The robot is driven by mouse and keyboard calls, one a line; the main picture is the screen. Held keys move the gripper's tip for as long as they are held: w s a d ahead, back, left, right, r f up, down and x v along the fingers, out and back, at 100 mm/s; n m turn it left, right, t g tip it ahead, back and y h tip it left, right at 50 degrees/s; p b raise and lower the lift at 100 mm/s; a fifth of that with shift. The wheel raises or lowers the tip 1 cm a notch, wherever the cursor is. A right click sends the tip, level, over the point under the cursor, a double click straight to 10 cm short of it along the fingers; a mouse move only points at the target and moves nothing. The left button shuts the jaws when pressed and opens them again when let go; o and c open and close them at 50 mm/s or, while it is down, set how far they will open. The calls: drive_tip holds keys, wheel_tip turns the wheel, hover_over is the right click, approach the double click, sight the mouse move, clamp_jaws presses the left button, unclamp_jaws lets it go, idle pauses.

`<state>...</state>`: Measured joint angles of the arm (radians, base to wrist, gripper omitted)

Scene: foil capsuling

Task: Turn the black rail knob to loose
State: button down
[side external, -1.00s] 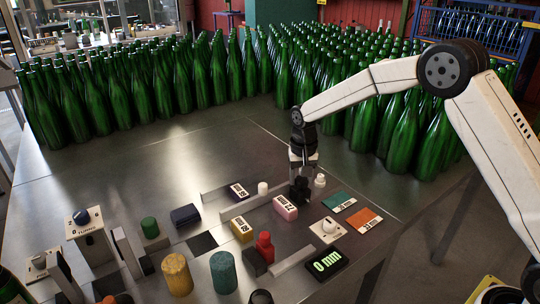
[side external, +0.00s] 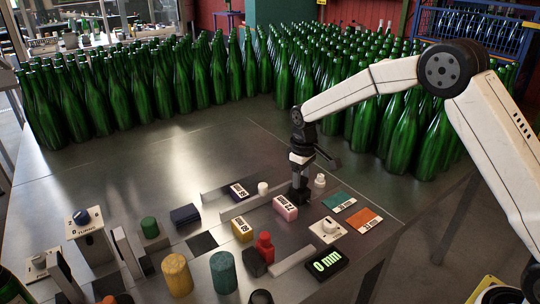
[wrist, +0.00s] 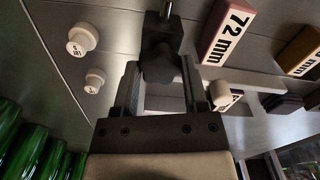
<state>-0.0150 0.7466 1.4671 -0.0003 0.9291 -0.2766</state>
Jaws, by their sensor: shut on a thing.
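The black rail knob (side external: 299,194) stands at the rail beside the pink 72 mm block (side external: 285,207). In the wrist view the knob (wrist: 159,66) is a dark lobed piece between the two fingers, with a post rising behind it. My gripper (side external: 300,181) points down over the knob. In the wrist view my gripper (wrist: 158,85) has a finger on each side of the knob and is shut on it. The knob's underside and its exact turn angle are hidden.
Two small white pegs (side external: 319,181) (side external: 263,188) stand close by. The pink block also shows in the wrist view (wrist: 228,30). Green bottles (side external: 283,70) crowd the back.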

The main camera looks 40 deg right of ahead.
sight(302, 179)
drive_tip(key=shift+w+r, duration=0.1)
idle(0.4)
drive_tip(key=shift+c, duration=0.6)
unclamp_jaws()
drive_tip(key=shift+r, duration=0.1)
drive_tip(key=shift+r, duration=3.8)
drive_tip(key=shift+s, duration=0.2)
drive_tip(key=s+f+m+t, duration=0.1)
drive_tip(key=s+f, duration=0.2)
drive_tip(key=s, duration=0.9)
drive_tip(key=s+f+m+t, duration=0.1)
drive_tip(key=s+f+m, duration=0.1)
drive_tip(key=s, duration=1)
drive_tip(key=shift+s+d+f+t, duration=0.3)
drive_tip(key=shift+d+f, duration=0.1)
drive_tip(key=shift+f, duration=0.1)
